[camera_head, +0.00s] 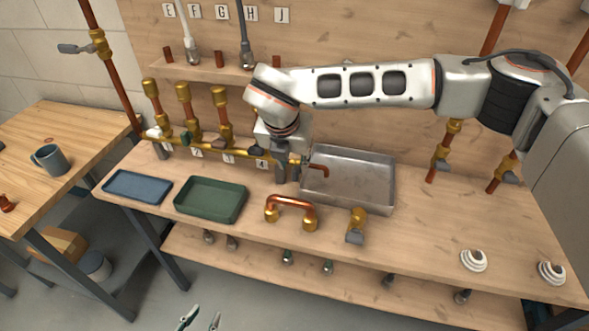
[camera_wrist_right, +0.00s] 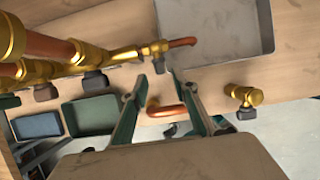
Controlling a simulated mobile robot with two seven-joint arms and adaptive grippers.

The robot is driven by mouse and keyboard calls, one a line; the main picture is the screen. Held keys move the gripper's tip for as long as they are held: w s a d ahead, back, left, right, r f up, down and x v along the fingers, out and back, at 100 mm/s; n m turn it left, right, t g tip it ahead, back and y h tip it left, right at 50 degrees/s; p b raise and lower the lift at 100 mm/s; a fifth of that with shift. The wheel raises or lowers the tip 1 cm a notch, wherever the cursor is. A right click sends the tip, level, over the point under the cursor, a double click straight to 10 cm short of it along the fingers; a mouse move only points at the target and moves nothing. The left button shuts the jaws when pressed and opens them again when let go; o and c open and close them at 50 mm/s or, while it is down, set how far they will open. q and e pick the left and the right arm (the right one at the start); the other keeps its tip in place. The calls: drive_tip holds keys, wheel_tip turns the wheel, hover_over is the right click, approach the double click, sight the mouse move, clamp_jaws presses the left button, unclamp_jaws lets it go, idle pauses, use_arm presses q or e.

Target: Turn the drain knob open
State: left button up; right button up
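The drain valve (camera_wrist_right: 154,49) is a brass fitting at the right end of the brass manifold. Its copper spout (camera_wrist_right: 182,42) points over the metal tray (camera_head: 372,199). The small dark drain knob (camera_wrist_right: 159,66) hangs under the valve in the right wrist view. My right gripper (camera_wrist_right: 159,77) is open, with one finger on each side of the knob and visible gaps to it. In the head view, my right gripper (camera_head: 284,168) is at the manifold end and hides the knob. My left gripper (camera_head: 202,318) is open and empty at the bottom edge, away from the bench.
A copper U-shaped pipe (camera_head: 291,202) and a brass valve (camera_head: 357,222) sit in front of the tray. Green (camera_head: 211,218) and blue (camera_head: 137,198) trays lie to the left. Several manifold valves (camera_head: 222,143) with dark knobs stand left of my right gripper.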

sight(294, 171)
drive_tip(key=shift+x, duration=2.6)
clamp_jaws()
